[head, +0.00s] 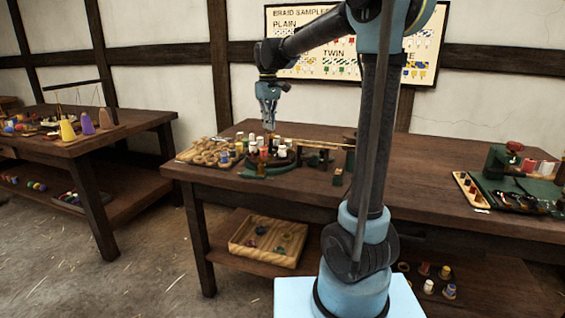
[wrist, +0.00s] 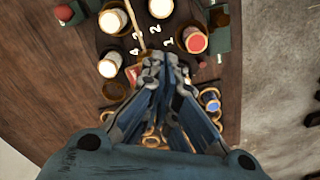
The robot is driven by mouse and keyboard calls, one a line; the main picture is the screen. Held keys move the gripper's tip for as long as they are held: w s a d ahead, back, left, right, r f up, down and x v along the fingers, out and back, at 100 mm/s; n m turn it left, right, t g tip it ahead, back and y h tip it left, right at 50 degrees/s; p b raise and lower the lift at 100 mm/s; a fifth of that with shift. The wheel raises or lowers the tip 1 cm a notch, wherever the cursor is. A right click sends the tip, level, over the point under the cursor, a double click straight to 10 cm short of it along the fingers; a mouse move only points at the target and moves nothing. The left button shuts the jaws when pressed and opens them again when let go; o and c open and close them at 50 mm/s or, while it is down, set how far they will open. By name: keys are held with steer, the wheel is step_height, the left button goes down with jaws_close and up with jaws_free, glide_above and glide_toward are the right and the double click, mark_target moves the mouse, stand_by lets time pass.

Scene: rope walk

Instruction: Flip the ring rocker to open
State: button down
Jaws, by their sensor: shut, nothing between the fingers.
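A dark green round stand (head: 258,173) with several upright bobbins is on the middle table in the head view. In the wrist view white numerals mark its top, and bobbins with white (wrist: 112,20) and red (wrist: 194,40) tops ring it. A small red piece (wrist: 131,76) shows beside my fingertips; it may be the ring rocker, but my gripper partly covers it and I cannot tell its position. My gripper (wrist: 165,62) is shut and empty, pointing down over the stand. In the head view my gripper (head: 268,128) is above the bobbins; contact cannot be told.
A tray of wooden rings (head: 207,153) lies left of the stand, with small spools beside it. A thin pale rod (head: 312,143) lies behind. Dark green blocks (head: 338,177) stand to the right. The table (head: 420,165) is clear farther right, up to another green fixture.

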step_height(320, 180, up, 7)
stand_by(0.9)
steer(key=shift+f, duration=0.1)
